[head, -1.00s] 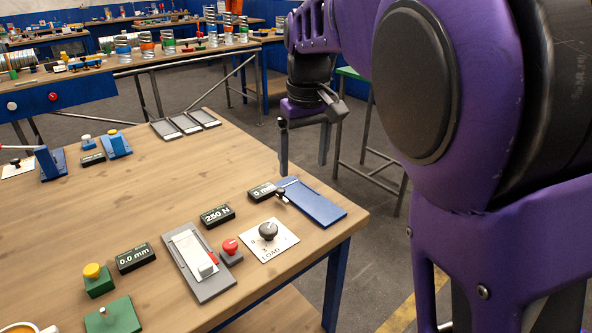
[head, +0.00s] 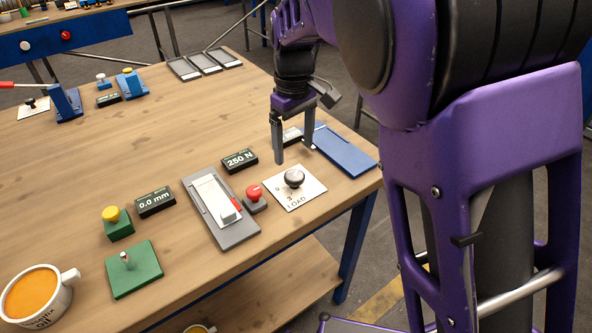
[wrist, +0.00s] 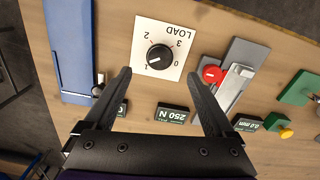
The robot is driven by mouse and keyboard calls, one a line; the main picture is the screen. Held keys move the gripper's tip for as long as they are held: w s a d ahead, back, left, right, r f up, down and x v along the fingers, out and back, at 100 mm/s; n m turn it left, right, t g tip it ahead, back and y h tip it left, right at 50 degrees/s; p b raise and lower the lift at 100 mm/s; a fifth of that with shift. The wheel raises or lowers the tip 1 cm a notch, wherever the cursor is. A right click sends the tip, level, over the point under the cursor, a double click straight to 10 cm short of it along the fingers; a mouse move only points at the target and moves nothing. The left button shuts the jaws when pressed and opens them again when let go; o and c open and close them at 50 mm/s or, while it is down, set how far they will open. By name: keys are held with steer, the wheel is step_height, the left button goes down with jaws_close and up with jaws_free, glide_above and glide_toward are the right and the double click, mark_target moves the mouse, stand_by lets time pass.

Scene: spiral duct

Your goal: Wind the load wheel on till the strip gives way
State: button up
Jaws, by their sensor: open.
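The load wheel is a black knob (head: 294,178) on a white plate (head: 311,189) marked LOAD with numbers. In the wrist view the knob (wrist: 159,57) has its white pointer line toward the 1. My gripper (head: 294,155) is open and empty, fingers down, above the bench near the far side of the knob. In the wrist view the knob lies beyond and between the fingertips (wrist: 158,73), not touched. A pale strip (head: 210,197) lies along the grey fixture (head: 238,238) left of the plate; it looks whole. The force display (head: 239,160) reads 250 N.
A red button (head: 254,195) stands between fixture and plate. A 0.0 mm display (head: 155,201), a yellow button (head: 111,213), a green block (head: 134,270) and a mug (head: 36,297) are at left. A blue plate (head: 345,152) lies right of the gripper, near the bench edge.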

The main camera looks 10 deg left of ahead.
mark_target(294, 175)
step_height(294, 175, down, 8)
steer(key=shift+r+b, duration=0.15)
steer(key=shift+b, duration=0.4)
steer(key=c, duration=1.4)
steer(key=shift+o, duration=0.2)
steer(key=shift+r, duration=0.1)
steer(key=m+p, duration=0.3)
steer(key=shift+r+m, duration=0.1)
steer(key=shift+m, duration=0.3)
steer(key=m+p, duration=0.2)
steer(key=m, duration=0.1)
steer(key=shift+m+p, duration=0.75)
steer(key=shift+m, duration=0.65)
steer(key=shift+f, duration=0.2)
